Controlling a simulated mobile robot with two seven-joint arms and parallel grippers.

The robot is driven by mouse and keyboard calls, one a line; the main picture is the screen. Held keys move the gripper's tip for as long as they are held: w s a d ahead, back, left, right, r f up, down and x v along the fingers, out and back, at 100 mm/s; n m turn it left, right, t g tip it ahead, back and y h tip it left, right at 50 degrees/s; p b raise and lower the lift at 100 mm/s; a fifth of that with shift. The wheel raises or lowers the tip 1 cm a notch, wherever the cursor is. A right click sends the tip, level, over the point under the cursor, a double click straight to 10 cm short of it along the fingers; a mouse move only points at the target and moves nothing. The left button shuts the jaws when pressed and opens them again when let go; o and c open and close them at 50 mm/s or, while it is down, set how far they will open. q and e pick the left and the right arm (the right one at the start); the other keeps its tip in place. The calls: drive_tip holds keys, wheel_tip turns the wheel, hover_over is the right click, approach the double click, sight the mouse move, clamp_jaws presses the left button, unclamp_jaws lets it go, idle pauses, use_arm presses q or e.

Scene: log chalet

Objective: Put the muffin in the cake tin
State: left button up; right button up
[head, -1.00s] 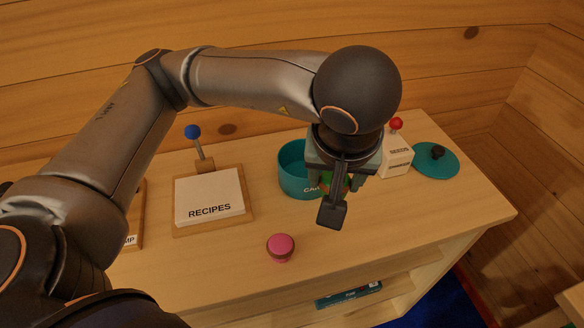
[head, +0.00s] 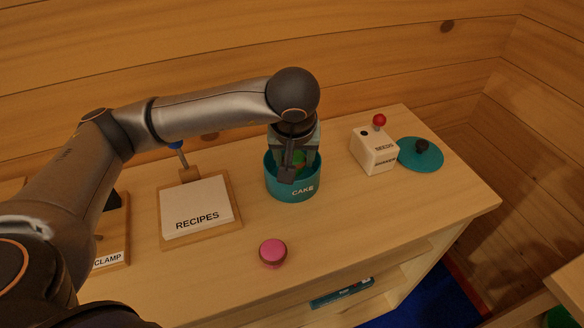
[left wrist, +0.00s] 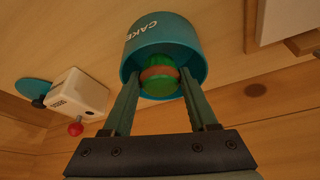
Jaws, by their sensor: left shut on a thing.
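The teal cake tin (head: 282,188), marked CAKE, stands open on the cabinet top; it also shows in the left wrist view (left wrist: 170,35). My left gripper (head: 290,172) points down into its mouth. The gripper (left wrist: 160,85) is shut on a round green item with a brown band (left wrist: 160,77), at the tin's opening. In the head view only a bit of green shows between the fingers. A small round cake with a pink top and brown base (head: 272,252) sits in front of the tin. I cannot tell for sure which is the muffin. My right gripper is not in view.
A white box with a red knob (head: 374,152) and a teal lid (head: 422,155) lie right of the tin. A RECIPES block on a wooden stand (head: 198,208) and a CLAMP board (head: 112,240) are left. The top's front right is clear.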

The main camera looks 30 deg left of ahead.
use_arm(q)
drive_tip(key=shift+w+a+f, duration=0.35)
drive_tip(key=shift+w+f, duration=0.05)
drive_tip(key=shift+f, duration=0.2)
drive_tip(key=x, duration=0.3)
drive_tip(key=shift+s+f+p, duration=0.2)
drive_tip(key=shift+s+p, duration=0.1)
drive_tip(key=shift+f, duration=0.35)
drive_tip(key=shift+f, duration=0.15)
drive_tip(key=o, duration=1.1)
